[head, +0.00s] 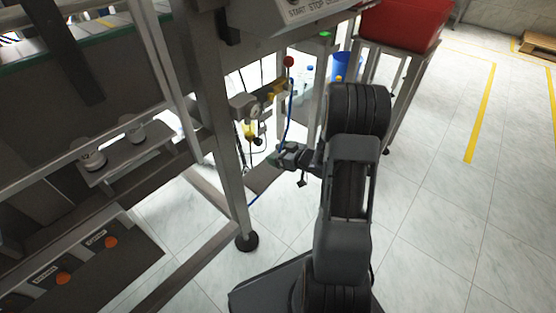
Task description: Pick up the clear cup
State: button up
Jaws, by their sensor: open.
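I cannot make out a clear cup in the head view. My arm reaches up from the bottom centre, and my gripper (278,156) points left from its end, beside the machine frame. The gripper is small and dark here. It is open, and I see nothing held between its fingers. My arm hides part of the floor and the area behind it.
The machine frame's metal leg (228,150) stands close left of my gripper. A red bin (405,22) sits on a stand at the upper right. Tiled floor (430,220) is clear at right.

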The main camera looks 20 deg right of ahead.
jog(key=shift+w+a+f, duration=0.15)
jog(key=shift+w+a, duration=0.1)
jog(key=shift+w, duration=0.25)
jog(key=c, duration=1)
jog(key=shift+o, duration=0.2)
